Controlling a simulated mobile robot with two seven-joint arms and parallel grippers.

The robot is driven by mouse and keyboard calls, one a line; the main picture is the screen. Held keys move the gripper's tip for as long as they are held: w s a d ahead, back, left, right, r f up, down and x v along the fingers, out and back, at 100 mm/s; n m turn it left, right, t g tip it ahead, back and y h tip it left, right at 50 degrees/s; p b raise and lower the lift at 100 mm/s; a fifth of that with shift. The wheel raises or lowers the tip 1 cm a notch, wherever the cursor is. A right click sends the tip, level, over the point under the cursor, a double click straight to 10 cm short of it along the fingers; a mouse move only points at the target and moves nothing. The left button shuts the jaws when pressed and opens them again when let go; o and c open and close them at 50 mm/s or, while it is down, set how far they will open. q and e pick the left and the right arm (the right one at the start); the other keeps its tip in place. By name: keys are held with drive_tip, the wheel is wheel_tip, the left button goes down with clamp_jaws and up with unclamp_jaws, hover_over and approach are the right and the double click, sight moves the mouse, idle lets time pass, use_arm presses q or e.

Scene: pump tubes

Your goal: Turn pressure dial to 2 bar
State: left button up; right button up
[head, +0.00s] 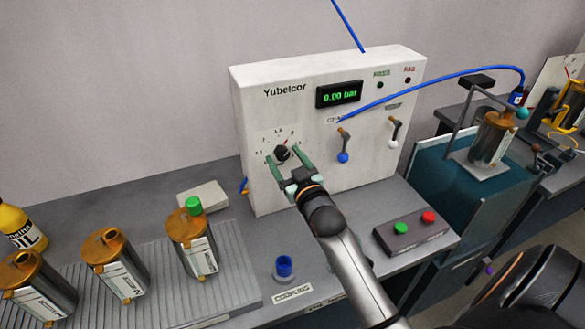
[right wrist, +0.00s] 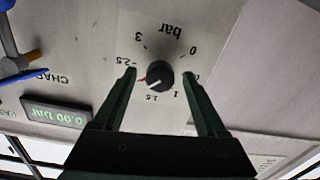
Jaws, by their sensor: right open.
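The pressure dial is a black round knob (head: 282,153) on the white Yubelcor panel (head: 290,115); it also shows in the right wrist view (right wrist: 159,76). My right gripper (head: 284,157) is open, its two green fingers on either side of the knob. In the right wrist view the fingertips (right wrist: 159,77) stand apart from the knob, with gaps on both sides. The knob's white pointer mark points lower left, between the 1.5 label and a red scale mark below 2.5. The display (head: 339,94) reads 0.00 bar. My left gripper is not in view.
Two levers, blue-tipped (head: 343,146) and white-tipped (head: 394,133), are right of the dial. A button box (head: 412,233) with green and red buttons sits on the bench before the panel. Several metal canisters (head: 115,265) stand at left. A blue hose (head: 430,82) arches right.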

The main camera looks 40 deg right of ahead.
drive_tip(key=b+v, duration=0.1)
drive_tip(key=v, duration=1.1)
drive_tip(key=shift+s, duration=0.1)
